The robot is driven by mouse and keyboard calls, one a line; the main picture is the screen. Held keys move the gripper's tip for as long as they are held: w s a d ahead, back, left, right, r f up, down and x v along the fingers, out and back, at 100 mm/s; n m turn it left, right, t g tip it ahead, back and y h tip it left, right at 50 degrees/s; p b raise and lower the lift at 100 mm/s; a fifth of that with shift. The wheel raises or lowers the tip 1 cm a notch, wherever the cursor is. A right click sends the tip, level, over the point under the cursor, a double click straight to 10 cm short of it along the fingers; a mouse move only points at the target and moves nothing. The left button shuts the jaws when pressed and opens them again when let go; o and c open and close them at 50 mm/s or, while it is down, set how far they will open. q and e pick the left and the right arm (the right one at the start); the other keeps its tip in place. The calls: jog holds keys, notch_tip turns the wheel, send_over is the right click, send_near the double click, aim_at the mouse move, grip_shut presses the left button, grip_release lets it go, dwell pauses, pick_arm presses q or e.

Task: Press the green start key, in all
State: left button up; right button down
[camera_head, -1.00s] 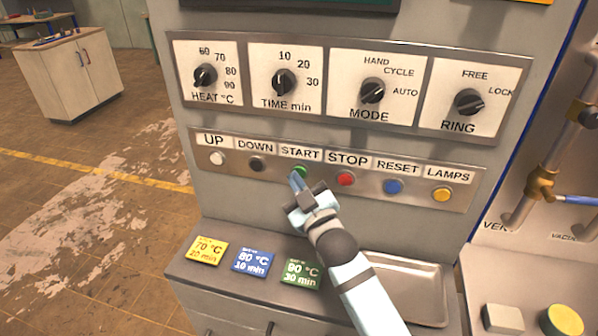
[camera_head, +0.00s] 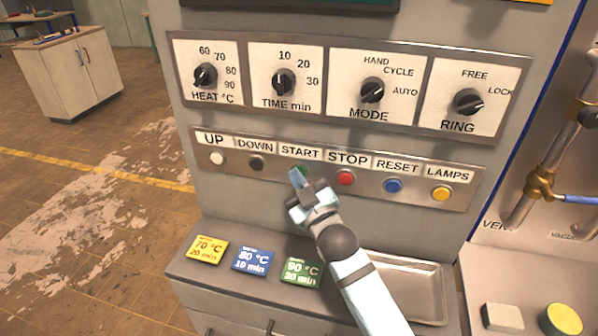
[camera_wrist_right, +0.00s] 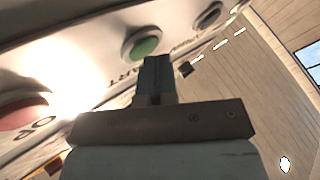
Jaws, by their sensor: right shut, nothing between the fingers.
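The green start key (camera_head: 304,170) sits under the START label in the row of keys on the grey panel, partly hidden behind my fingertips. In the right wrist view the green key (camera_wrist_right: 145,46) shows as a round button in a metal ring. My right gripper (camera_head: 295,178) is shut and empty, its fingertips just in front of the key at its lower left. In the wrist view the shut fingers (camera_wrist_right: 157,66) end at the lower edge of the key. I cannot tell whether they touch it. My left gripper is not in view.
The red stop key (camera_head: 346,178) is close on the right, the black down key (camera_head: 256,163) on the left. Dials (camera_head: 372,91) sit above. Coloured cards (camera_head: 251,261) and a metal tray (camera_head: 425,270) lie on the ledge below.

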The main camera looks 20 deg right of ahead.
dwell(0.5)
jog(key=shift+s+a, duration=0.4)
jog(key=shift+s, duration=0.25)
